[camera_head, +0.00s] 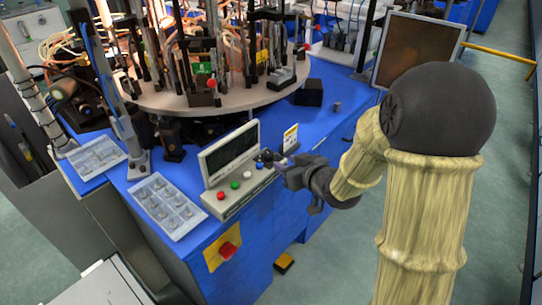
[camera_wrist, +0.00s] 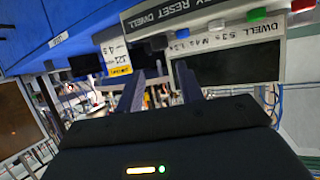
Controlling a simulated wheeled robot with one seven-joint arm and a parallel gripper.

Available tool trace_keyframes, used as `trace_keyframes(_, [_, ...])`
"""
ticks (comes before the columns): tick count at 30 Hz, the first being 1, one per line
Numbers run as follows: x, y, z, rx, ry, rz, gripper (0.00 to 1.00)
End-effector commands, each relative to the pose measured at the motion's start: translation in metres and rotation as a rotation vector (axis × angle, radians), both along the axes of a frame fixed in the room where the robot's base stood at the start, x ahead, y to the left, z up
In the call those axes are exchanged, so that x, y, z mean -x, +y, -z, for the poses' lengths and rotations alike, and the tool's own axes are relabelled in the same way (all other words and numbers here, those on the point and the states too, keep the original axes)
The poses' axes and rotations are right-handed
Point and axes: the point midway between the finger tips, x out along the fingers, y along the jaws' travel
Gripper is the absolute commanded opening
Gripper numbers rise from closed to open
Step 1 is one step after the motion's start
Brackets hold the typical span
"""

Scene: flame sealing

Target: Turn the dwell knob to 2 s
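The control box (camera_head: 240,192) stands on the blue bench edge with a dark screen (camera_head: 231,155) and a row of buttons. A dark knob (camera_head: 266,155) sits at the right end of the row, close to my gripper (camera_head: 284,168). In the wrist view, upside down, the knob (camera_wrist: 156,43) lies beside the printed word DWELL. My gripper (camera_wrist: 160,70) is open there, its two fingers apart on either side of the knob's direction. I cannot tell whether they touch it. The knob's pointer cannot be read.
Red, green, white and blue buttons line the box; the red button (camera_wrist: 301,5) shows at the wrist view's edge. A small label card (camera_head: 290,138) stands right of the box. A red emergency button (camera_head: 228,250) is on the bench front. A tray (camera_head: 168,206) lies left.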

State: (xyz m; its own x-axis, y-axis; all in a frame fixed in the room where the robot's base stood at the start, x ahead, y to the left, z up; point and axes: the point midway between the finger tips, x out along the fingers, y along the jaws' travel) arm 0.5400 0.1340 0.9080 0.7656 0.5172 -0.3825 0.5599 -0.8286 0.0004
Motion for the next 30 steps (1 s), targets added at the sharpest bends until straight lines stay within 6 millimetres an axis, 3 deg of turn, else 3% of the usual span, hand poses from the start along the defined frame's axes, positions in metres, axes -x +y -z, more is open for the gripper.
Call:
trace_keyframes(15, [-0.066, 0.046, 0.034, 0.0, 0.0, 0.0, 0.37])
trace_keyframes(27, [-0.074, 0.05, 0.037, 0.0, 0.0, 0.002, 0.37])
trace_keyframes(30, [-0.074, 0.05, 0.037, 0.0, 0.0, 0.001, 0.2])
